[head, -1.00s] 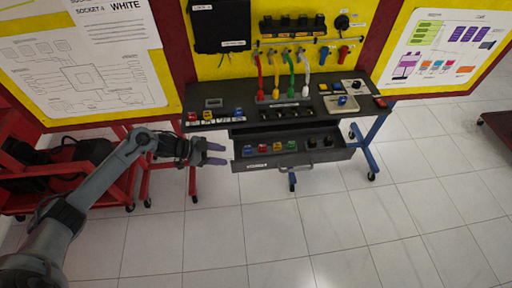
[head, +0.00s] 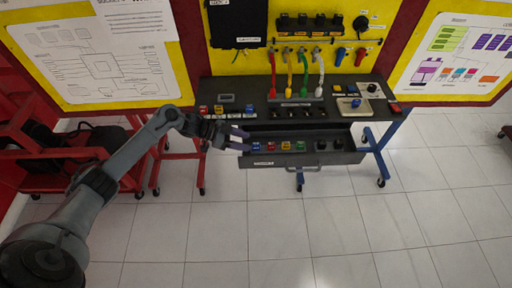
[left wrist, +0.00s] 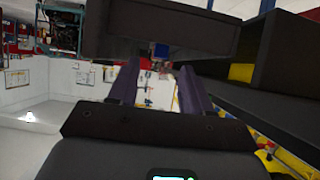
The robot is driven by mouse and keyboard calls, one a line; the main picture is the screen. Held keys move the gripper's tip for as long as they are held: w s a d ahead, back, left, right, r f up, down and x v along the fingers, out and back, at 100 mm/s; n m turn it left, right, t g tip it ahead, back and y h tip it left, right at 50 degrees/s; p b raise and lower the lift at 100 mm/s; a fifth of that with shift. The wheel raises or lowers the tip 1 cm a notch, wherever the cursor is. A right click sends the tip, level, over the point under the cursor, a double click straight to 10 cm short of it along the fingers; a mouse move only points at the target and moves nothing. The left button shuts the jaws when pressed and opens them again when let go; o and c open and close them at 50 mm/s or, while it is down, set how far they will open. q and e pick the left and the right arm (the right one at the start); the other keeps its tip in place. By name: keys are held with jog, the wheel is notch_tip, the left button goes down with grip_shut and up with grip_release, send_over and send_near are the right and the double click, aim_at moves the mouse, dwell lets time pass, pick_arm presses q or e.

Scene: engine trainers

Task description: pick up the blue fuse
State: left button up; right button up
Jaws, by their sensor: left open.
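A blue fuse (head: 256,146) stands at the left end of a row of coloured fuses in the open drawer (head: 300,159) under the dark workbench. Another small blue piece (head: 249,112) shows on the bench top. My left gripper (head: 245,139) is open and empty, its fingers pointing right at the drawer's left end, just beside the drawer's blue fuse. In the left wrist view a blue piece (left wrist: 160,50) shows beyond and between the two open fingers (left wrist: 158,68), against a dark box-like part; I cannot tell for certain which piece it is. My right gripper is out of view.
The bench top (head: 230,90) overhangs behind the drawer. A red rack (head: 50,165) stands at left. The floor in front is clear.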

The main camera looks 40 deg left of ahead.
aim_at(254, 144)
pick_arm(q)
jog(key=x, duration=0.4)
jog(key=shift+w+d+f+b, duration=0.15)
jog(key=shift+d+f+b, duration=0.1)
jog(key=shift+b, duration=0.15)
jog(key=shift+a, duration=0.1)
grip_shut()
